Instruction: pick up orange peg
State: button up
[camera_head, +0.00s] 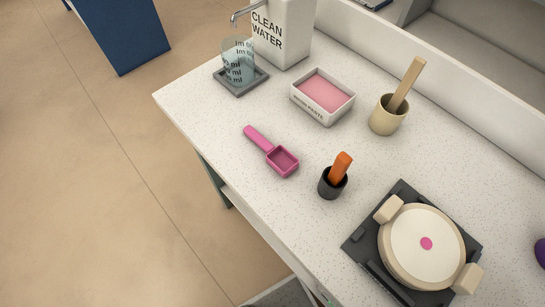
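The orange peg (341,166) stands tilted in a small dark cup (331,186) on the speckled white counter. Its upper part shows above the cup's rim, leaning slightly to the right. Its lower part is hidden inside the cup. My gripper is not in view.
A pink scoop (272,152) lies left of the cup. A round, cream-lidded kiln (423,247) on a dark base stands to the lower right. Behind are a tray of pink paste (323,97), a beige mortar with pestle (388,115), a beaker (238,63) and a water container (282,32).

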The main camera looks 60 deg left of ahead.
aim_at(343, 161)
jog(key=j+u, duration=0.45)
jog(key=i+j+u, duration=0.2)
jog(key=j+u, duration=0.3)
jog(key=l, duration=0.1)
